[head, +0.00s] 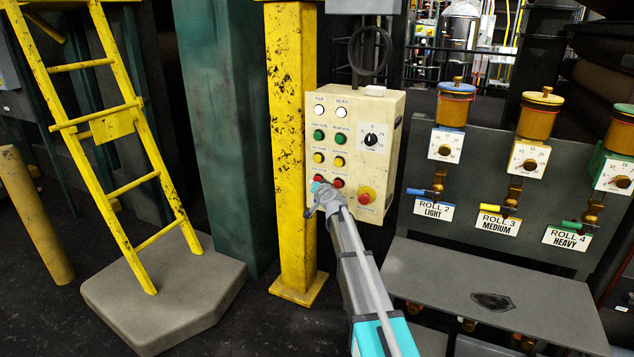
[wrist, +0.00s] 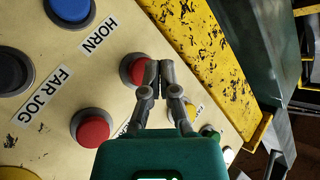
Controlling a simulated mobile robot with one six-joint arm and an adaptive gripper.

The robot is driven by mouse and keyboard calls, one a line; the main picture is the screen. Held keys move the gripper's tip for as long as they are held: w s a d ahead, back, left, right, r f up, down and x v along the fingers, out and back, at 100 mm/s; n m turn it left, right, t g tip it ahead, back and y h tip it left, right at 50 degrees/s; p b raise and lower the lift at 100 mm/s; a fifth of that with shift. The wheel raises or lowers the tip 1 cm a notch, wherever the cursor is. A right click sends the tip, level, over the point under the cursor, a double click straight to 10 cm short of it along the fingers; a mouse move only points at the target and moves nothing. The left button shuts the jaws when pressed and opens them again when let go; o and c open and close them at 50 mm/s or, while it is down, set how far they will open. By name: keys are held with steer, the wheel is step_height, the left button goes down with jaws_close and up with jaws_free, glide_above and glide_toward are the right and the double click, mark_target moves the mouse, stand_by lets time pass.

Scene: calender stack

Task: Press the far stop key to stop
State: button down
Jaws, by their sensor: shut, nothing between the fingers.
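The far stop key is the left of two red keys on the cream control box (head: 388,128), in the column headed FAR. In the head view this red key (head: 320,176) shows just above my gripper (head: 318,189). In the wrist view the red key (wrist: 130,70) lies right at the closed fingertips of my gripper (wrist: 153,72), which cover its right part. Whether the fingertips touch it or hover just off it, I cannot tell. The other red key (wrist: 90,128) is apart from the fingers, at lower left. My gripper is shut and empty.
A red knob on yellow (head: 366,196) sits at the box's lower right. A yellow post (head: 290,120) stands left of the box.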

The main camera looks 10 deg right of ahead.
steer(key=shift+s+a, duration=0.1)
steer(key=shift+s, duration=0.05)
steer(key=shift+s+a, duration=0.7)
steer(key=shift+s, duration=0.25)
steer(key=shift+s+a, duration=0.7)
steer(key=shift+s, duration=0.25)
